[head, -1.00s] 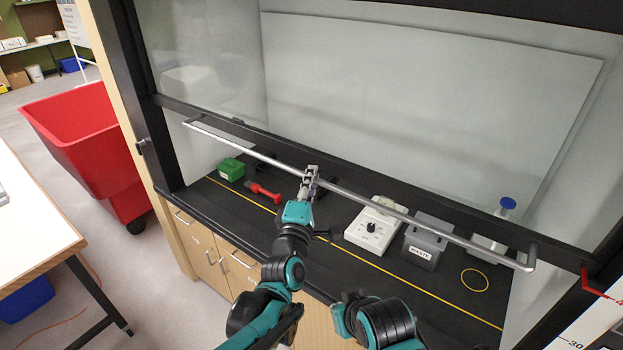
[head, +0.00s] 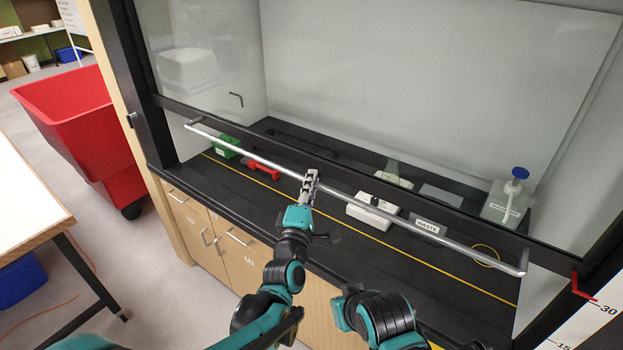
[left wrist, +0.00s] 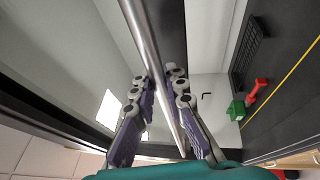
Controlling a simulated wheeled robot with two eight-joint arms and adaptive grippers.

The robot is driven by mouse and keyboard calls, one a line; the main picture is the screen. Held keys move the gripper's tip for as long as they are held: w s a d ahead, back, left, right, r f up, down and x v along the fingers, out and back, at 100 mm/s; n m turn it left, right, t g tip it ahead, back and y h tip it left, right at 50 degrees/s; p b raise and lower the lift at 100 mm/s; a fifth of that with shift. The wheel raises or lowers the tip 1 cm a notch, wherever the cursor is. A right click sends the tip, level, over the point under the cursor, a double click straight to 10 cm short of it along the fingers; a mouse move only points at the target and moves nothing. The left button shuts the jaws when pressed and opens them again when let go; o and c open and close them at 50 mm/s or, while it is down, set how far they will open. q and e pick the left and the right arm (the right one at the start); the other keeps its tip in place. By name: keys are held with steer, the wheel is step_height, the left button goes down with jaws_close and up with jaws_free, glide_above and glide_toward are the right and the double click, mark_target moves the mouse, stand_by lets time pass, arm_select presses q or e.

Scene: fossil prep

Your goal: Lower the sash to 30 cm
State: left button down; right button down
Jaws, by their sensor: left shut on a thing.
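The fume hood sash is a clear pane with a dark bottom rail (head: 345,176) and a long silver handle bar (head: 420,225). My left gripper (head: 311,180) is shut on the handle bar near its middle. In the left wrist view the bar (left wrist: 147,42) runs between the two fingers (left wrist: 163,98). A red pointer (head: 584,288) at the sash's right end sits slightly above the 30 mark on the white scale (head: 580,325). My right gripper is out of view; only part of that arm shows at the bottom.
A yellow line crosses the black worktop (head: 330,245). A red bin (head: 85,135) stands left.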

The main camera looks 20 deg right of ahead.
arm_select(q)
steer(key=shift+f, duration=0.6)
steer(key=c, duration=1.5)
jaws_free()
steer(key=shift+r, duration=0.1)
steer(key=shift+c, duration=0.2)
steer(key=v, duration=1.2)
